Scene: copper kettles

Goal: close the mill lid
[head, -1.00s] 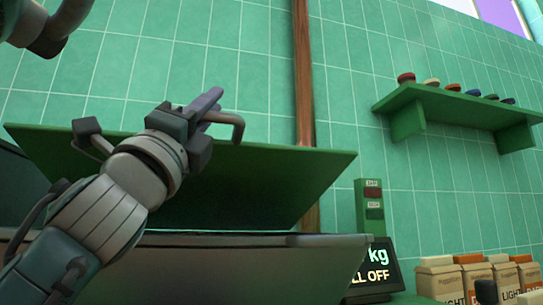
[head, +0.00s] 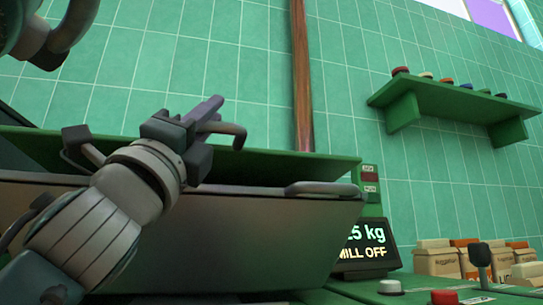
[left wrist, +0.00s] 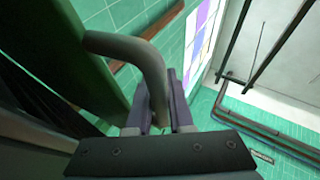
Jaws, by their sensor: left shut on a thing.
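The mill lid (head: 270,170) is a flat green panel, tilted low over the grey mill body (head: 200,235) in the head view. Some gap still shows between them on the left side. My left gripper (head: 208,112) is shut on the lid's curved bar handle (head: 239,132). In the left wrist view, the grey handle (left wrist: 135,46) bends down between the two purple-grey fingers (left wrist: 164,95), with the green lid (left wrist: 85,50) to its left. My right gripper is not in view.
A display (head: 366,252) reading "MILL OFF" stands at the right of the mill. A green wall shelf (head: 450,102) holds several small coloured-topped items.

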